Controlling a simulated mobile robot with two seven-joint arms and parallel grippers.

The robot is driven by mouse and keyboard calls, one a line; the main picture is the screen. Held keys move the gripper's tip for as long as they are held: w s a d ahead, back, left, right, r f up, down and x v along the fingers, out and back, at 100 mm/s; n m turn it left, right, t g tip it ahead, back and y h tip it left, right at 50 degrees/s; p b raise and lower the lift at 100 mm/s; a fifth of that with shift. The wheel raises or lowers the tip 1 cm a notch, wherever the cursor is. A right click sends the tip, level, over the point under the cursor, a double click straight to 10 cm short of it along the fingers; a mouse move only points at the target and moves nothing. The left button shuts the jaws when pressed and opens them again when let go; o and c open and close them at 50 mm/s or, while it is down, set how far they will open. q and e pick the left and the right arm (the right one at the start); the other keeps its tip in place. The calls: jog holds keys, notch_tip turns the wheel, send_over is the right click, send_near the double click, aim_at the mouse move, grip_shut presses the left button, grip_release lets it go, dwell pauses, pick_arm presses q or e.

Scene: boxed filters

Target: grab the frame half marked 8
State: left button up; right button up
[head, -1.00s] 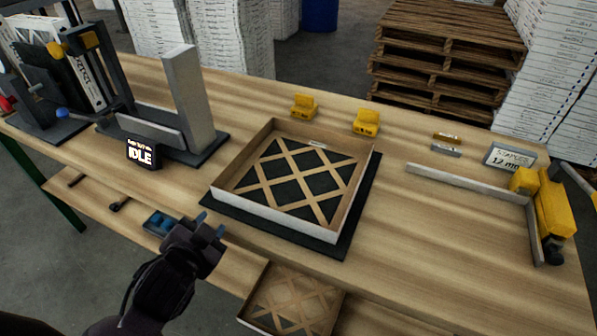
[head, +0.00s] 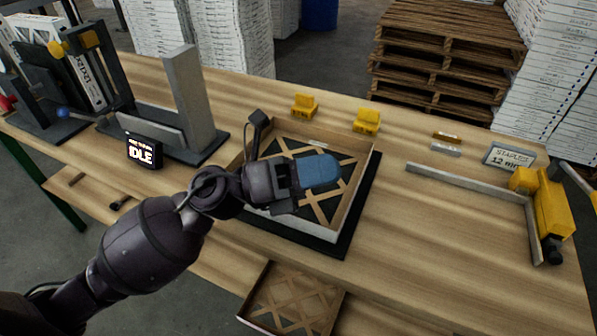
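A shallow cardboard frame half (head: 352,207) with a diagonal lattice lies on a dark mat (head: 345,240) in the middle of the bench. A small pale label shows on its far inner wall, too small to read. A second lattice frame half (head: 290,294) lies lower down, below the bench's front edge; no mark is readable on it. My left gripper (head: 318,171), with blue fingertips, is over the frame half on the mat and hides its left and middle parts. The fingers are seen side-on, so their gap is hidden. My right gripper is out of view.
Two yellow blocks (head: 305,105) (head: 366,121) stand behind the mat. A metal fence (head: 470,183) with a yellow tool (head: 553,213) is at the right, near a staples box (head: 508,157). A press-like fixture and an IDLE display (head: 143,152) stand at the left.

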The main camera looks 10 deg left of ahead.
pick_arm(q)
notch_tip(320, 180, down, 6)
jog(key=s+m+g+y, duration=0.1)
jog(key=m+g+y, duration=0.6)
jog(key=m+y, duration=0.3)
jog(key=w+a+f+m+t+y, duration=0.1)
jog(key=w+a+m+y, duration=0.15)
jog(key=a+y, duration=0.3)
jog(key=w+a+f+m+t+y, duration=0.1)
jog(key=w+a+m+y, duration=0.1)
jog(key=w+a+y, duration=0.3)
jog(key=shift+h, duration=0.45)
jog(key=f, duration=0.7)
jog(key=s+f, duration=0.1)
jog(key=f, duration=0.2)
jog(key=shift+a+f, duration=0.15)
jog(key=shift+f, duration=0.2)
grip_shut()
